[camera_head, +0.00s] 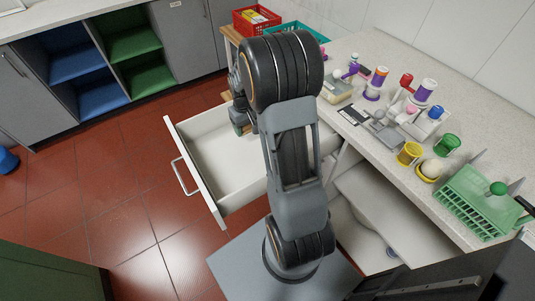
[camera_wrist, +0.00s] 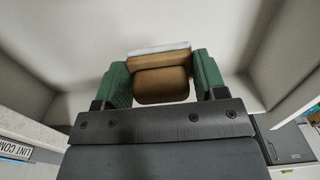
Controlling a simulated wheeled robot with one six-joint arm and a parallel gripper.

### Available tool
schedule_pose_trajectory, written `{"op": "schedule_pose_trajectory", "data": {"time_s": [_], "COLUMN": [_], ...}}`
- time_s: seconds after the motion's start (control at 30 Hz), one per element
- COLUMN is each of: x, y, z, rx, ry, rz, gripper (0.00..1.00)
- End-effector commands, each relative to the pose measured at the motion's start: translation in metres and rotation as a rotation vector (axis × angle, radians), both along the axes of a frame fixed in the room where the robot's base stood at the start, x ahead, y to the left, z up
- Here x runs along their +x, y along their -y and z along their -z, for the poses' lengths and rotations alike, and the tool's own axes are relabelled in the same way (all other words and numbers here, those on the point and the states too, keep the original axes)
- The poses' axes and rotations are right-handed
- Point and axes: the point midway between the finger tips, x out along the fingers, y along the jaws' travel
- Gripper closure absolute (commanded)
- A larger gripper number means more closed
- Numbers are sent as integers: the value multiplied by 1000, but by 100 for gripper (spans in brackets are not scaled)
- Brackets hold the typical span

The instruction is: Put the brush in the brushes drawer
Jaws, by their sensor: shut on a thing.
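In the wrist view, my gripper (camera_wrist: 162,74) has its green fingers shut on a brown brush (camera_wrist: 160,86) with a pale strip along its far edge. White drawer walls and floor surround the brush in that view. In the head view, a white drawer (camera_head: 210,190) is pulled open, and my gripper (camera_head: 242,122) is over its far part, mostly hidden behind my arm. I cannot tell whether the brush touches the drawer floor. A label starting "LINT COM" (camera_wrist: 16,150) shows at the lower left of the wrist view. No brushes label is readable.
The counter (camera_head: 440,215) to the right holds spools, cups and a green rack (camera_head: 485,203). A red crate (camera_head: 256,20) and a teal crate (camera_head: 297,29) stand at the back. Blue and green shelves (camera_head: 140,45) are at the left.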

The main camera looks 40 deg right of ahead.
Motion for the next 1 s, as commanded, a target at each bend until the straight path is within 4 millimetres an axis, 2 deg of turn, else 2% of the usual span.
{"op": "schedule_pose_trajectory", "data": {"time_s": [0.03, 0.2, 0.4, 0.47, 0.8, 1.0], "x": [-2, -13, -23, -24, -27, -26], "y": [12, 40, 58, 60, 63, 63], "z": [18, 24, 26, 29, 78, 88], "rx": [-2, -1, 0, 0, 1, 1], "ry": [6, 4, 2, 0, -2, -1], "rz": [9, 16, 22, 23, 24, 24], "gripper": [61, 61, 61, 61, 61, 61]}}
